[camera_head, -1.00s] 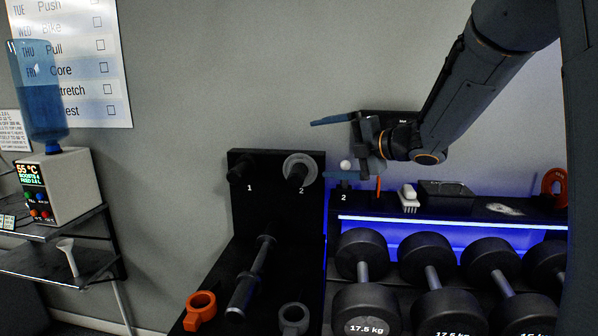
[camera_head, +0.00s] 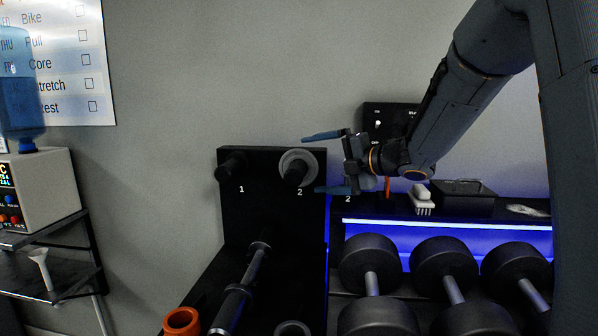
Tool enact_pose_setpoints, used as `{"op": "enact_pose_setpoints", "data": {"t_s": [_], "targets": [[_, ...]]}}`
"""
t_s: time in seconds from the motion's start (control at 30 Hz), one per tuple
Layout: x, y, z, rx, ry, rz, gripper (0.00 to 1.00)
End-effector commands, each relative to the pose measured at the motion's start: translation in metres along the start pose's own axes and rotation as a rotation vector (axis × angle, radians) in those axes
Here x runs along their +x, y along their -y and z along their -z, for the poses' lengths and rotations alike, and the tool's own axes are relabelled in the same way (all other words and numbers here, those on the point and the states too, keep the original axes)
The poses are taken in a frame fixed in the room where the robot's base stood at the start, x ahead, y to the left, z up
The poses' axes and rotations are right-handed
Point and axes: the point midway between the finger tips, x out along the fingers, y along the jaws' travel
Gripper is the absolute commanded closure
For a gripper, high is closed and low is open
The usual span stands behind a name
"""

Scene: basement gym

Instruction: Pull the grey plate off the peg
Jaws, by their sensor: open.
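The grey plate (camera_head: 311,156) is a ring hanging around the dark peg marked 2 (camera_head: 295,174) on the black rack board. The peg sticks out through the plate's middle. My gripper (camera_head: 320,164) is open and empty, its two blue fingers pointing left. One finger is level above the plate and the other is lower, near the plate's right side. I cannot tell how far in front of the plate the fingers are. The other peg, marked 1 (camera_head: 230,167), is bare.
A dumbbell bar (camera_head: 240,290) lies on the black bench below the pegs. An orange collar (camera_head: 181,322) and a grey collar (camera_head: 292,329) stand at the front.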

Motion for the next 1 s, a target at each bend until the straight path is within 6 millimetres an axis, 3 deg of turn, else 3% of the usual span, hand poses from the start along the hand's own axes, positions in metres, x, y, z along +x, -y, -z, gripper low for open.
{"op": "enact_pose_setpoints", "data": {"t_s": [0.5,0.77,0.87,1.0], "targets": [[0.058,0.004,0.0,0.001,0.001,0.0,0.0],[0.062,0.005,-0.001,0.001,0.002,0.001,0.0],[0.062,0.005,-0.001,0.001,0.002,0.0,0.12],[0.062,0.005,-0.001,0.001,0.002,0.0,0.35]]}}
